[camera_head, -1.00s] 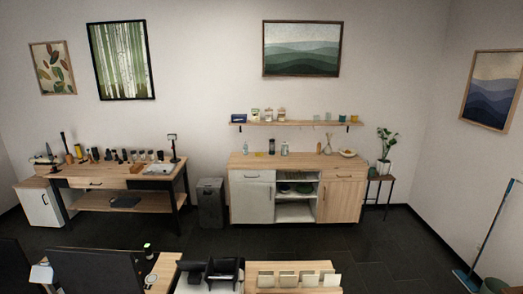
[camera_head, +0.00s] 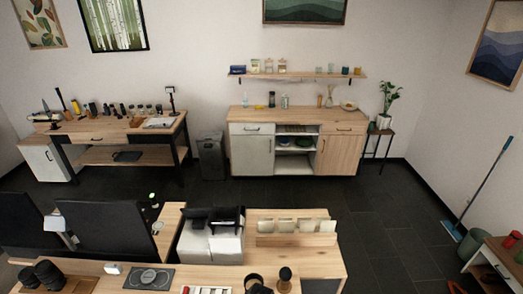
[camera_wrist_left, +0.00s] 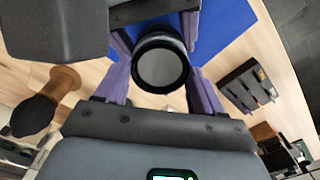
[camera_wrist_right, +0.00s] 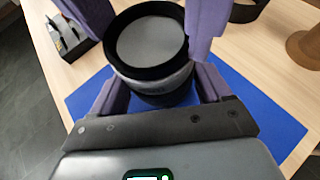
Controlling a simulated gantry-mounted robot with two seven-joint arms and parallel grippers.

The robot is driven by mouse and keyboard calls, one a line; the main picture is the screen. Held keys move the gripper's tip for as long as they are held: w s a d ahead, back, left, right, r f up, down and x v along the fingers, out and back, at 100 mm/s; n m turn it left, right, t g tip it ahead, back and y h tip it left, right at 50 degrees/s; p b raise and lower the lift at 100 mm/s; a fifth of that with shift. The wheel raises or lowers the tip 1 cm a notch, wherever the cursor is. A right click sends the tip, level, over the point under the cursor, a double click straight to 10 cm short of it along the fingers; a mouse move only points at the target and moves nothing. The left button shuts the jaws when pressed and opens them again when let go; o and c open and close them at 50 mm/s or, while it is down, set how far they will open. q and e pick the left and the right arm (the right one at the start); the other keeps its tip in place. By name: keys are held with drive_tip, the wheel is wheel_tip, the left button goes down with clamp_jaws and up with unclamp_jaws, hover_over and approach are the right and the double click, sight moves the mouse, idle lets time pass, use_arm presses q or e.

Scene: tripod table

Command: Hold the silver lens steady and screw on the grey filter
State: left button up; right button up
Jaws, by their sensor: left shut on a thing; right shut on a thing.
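The silver lens (camera_wrist_right: 168,84) stands upright over a blue mat in the right wrist view, with a dark lower part. The grey filter (camera_wrist_right: 150,42), a black ring around a grey disc, sits at its top; it also shows in the left wrist view (camera_wrist_left: 161,66). I cannot tell whether its thread is engaged. My right gripper (camera_wrist_right: 160,92) has its purple fingers shut around the lens body. My left gripper (camera_wrist_left: 160,85) has its fingers at either side of the filter and seems shut on it. Neither gripper shows in the head view.
The blue mat (camera_wrist_right: 255,110) lies on a wooden bench. A black tray with small items (camera_wrist_left: 247,86) and a brown turned object (camera_wrist_left: 48,100) stand nearby. In the head view, dark monitors (camera_head: 105,232), a grey pad (camera_head: 149,278) and black cylinders (camera_head: 48,275) occupy the bench.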

use_arm(q)
drive_tip(key=shift+w+m, duration=0.1)
drive_tip(key=shift+m, duration=0.9)
drive_tip(key=shift+m, duration=1.5)
drive_tip(key=shift+m, duration=1.5)
drive_tip(key=shift+m, duration=1.5)
